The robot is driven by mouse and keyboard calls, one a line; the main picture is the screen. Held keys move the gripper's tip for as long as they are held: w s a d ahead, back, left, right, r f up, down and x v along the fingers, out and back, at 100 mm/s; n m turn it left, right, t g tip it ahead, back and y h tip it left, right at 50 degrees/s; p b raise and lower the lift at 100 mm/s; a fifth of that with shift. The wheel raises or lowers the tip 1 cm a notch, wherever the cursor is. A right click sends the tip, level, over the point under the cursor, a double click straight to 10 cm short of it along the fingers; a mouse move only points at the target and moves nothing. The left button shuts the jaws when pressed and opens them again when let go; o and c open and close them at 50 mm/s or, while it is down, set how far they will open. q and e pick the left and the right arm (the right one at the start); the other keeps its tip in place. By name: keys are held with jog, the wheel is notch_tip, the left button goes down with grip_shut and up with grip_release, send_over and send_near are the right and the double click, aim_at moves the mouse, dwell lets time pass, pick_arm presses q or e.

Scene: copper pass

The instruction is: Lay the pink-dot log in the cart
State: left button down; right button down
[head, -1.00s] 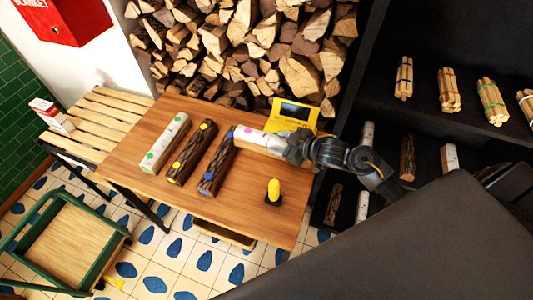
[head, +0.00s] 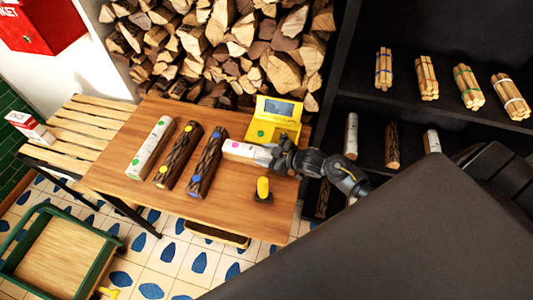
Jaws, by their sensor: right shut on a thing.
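The pink-dot log (head: 239,148) is pale, with a pink dot near its left end. My right gripper (head: 266,156) is shut on its right end, over the wooden table (head: 220,220). The log's left end is close to the blue-dot log; I cannot tell if they touch. The cart (head: 68,262), green-framed with a wooden bed, stands at the lower left, partly cut off by the frame. Its visible bed is empty. My left gripper is not in view.
A green-dot log (head: 151,148), a yellow-dot log (head: 177,158) and a blue-dot log (head: 205,164) lie on the table. A yellow device (head: 278,112) and a yellow-handled item (head: 263,188) stand there too. A slatted bench (head: 80,135) is left; dark shelves (head: 430,110) are right.

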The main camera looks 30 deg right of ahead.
jog(key=c, duration=0.6)
grip_release()
